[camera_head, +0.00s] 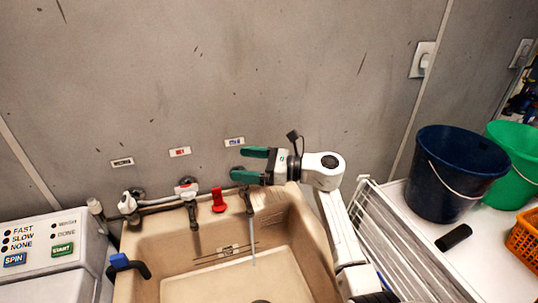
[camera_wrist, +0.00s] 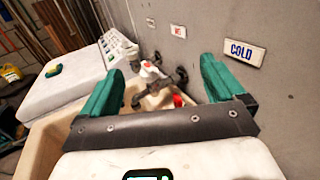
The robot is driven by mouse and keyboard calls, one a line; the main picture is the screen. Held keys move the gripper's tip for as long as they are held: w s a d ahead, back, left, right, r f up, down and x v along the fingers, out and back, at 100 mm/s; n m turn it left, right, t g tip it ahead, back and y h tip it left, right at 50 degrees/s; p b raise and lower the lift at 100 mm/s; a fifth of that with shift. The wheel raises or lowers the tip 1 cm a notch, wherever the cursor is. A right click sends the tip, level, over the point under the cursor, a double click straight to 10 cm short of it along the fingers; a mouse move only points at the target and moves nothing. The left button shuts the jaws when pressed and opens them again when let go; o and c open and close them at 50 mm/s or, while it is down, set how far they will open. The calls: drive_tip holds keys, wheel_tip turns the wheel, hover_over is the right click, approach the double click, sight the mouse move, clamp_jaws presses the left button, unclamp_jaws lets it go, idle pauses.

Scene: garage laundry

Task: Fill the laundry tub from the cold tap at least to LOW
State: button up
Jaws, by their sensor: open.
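The beige laundry tub (camera_head: 312,240) stands against the grey wall, with a small level plate and dark lines on its inner back wall. The cold tap (camera_head: 248,203) is below the blue-lettered COLD label (camera_head: 234,142); that label also shows in the wrist view (camera_wrist: 245,51). A thin pale streak, like running water, drops from its spout into the tub. Its handle is not clear to see. My gripper (camera_head: 243,164) is open and empty, just above the cold tap. In the wrist view its green fingers (camera_wrist: 165,90) are spread. I cannot tell the water level.
The hot tap (camera_head: 187,190) and a red piece (camera_head: 218,200) are left of the cold tap. The washer (camera_head: 50,262) stands left, a wire rack (camera_head: 385,235) right. A dark blue bucket (camera_head: 455,172) and green bucket (camera_head: 515,165) stand farther right.

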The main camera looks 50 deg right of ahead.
drive_tip(key=s+a+r+p, duration=0.2)
drive_tip(key=s+r, duration=0.3)
drive_tip(key=s, duration=0.4)
drive_tip(key=shift+s+a+p, duration=0.2)
drive_tip(key=shift+a+p, duration=0.15)
drive_tip(key=shift+p, duration=0.4)
drive_tip(key=shift+f, duration=0.1)
drive_tip(key=shift+c, duration=0.4)
